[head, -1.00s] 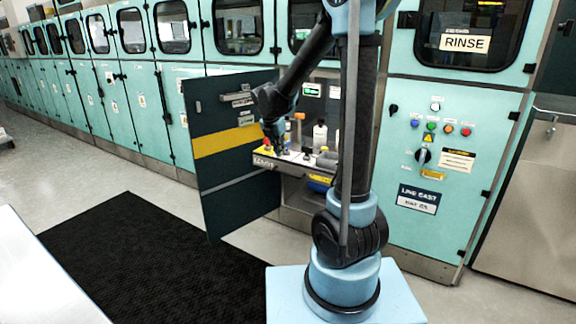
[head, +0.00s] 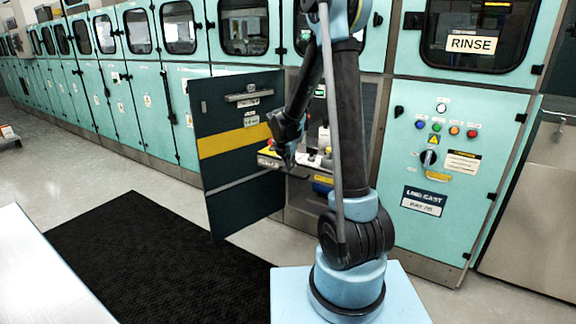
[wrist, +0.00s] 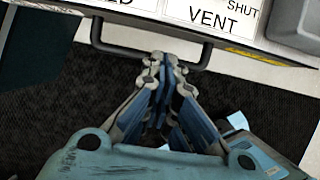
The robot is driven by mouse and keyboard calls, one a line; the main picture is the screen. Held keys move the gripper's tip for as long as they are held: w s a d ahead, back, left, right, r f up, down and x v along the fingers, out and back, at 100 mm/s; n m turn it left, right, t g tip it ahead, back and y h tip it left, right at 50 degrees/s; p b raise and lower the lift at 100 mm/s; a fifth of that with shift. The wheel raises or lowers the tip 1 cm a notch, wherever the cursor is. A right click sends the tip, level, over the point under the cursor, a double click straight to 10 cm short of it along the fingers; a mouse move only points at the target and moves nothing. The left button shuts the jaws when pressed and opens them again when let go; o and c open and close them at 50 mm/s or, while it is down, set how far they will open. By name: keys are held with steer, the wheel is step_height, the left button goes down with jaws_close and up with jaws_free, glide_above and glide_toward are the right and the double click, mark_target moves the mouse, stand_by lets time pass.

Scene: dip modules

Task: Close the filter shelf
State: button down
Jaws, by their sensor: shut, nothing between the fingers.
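The filter shelf (head: 268,162) juts out of an open cabinet bay in the head view, with bottles and small items on it. In the wrist view its edge (wrist: 235,47) runs across the top, with white labels, one reading VENT. A dark bar handle (wrist: 118,50) sticks out from that edge. My gripper (wrist: 160,60) is shut and empty, its fingertips overlapping the handle's bar in the picture; I cannot tell if they touch. In the head view my gripper (head: 288,163) is at the shelf's front, hiding part of it.
A dark cabinet door (head: 235,185) with a yellow stripe stands open left of the shelf. A black mat (head: 150,250) lies on the floor in front. A control panel (head: 440,150) with buttons is at right. A blue-and-yellow item (head: 322,184) sits below the shelf.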

steer(key=shift+w+d, duration=0.7)
steer(key=shift+w, duration=0.3)
